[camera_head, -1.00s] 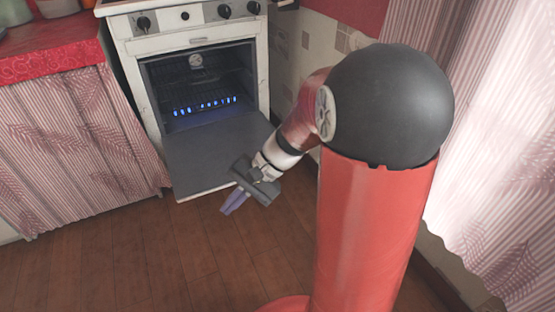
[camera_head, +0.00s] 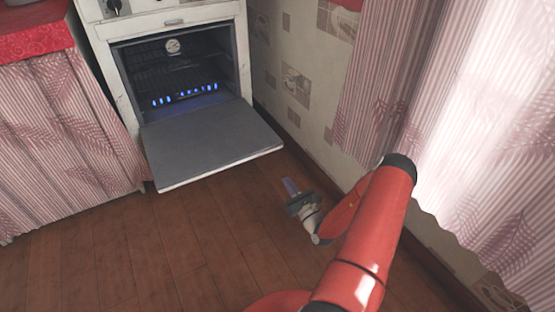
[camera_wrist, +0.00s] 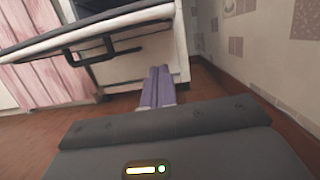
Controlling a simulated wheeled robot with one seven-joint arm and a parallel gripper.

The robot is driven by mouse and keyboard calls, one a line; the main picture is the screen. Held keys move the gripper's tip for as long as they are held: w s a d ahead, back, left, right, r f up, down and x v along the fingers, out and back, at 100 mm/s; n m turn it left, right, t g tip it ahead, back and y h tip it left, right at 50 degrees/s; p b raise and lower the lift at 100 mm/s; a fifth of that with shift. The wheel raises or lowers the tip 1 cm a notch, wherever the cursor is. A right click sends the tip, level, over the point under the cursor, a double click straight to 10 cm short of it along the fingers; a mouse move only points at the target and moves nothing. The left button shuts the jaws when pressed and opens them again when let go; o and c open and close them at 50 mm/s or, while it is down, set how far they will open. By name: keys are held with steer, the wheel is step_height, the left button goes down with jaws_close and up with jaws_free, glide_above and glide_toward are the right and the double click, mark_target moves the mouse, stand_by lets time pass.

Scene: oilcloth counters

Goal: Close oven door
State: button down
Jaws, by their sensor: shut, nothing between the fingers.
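The oven (camera_head: 180,18) is white and stands at the upper left in the head view, with blue flames glowing inside. Its grey door (camera_head: 212,145) hangs folded down, about level, over the floor. In the wrist view the door (camera_wrist: 90,32) shows edge-on at the upper left, with a black handle (camera_wrist: 105,52) on its underside. My gripper (camera_head: 290,186) is low, right of the door's front corner and apart from it. Its purple fingers (camera_wrist: 158,85) are together and empty, pointing toward the oven's lower front.
A tiled wall (camera_head: 300,65) runs close on the right of the oven, with pink striped curtains (camera_head: 470,130) nearer me. A curtained counter (camera_head: 60,130) stands left of the oven. The wooden floor (camera_head: 170,250) in front is clear.

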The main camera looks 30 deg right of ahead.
steer(key=w+r+b, duration=0.1)
steer(key=w+r, duration=0.4)
steer(key=w, duration=0.4)
steer(key=shift+w+d+r+m+h, duration=0.2)
steer(key=shift+d+r+m+h, duration=0.1)
steer(key=shift+h, duration=0.1)
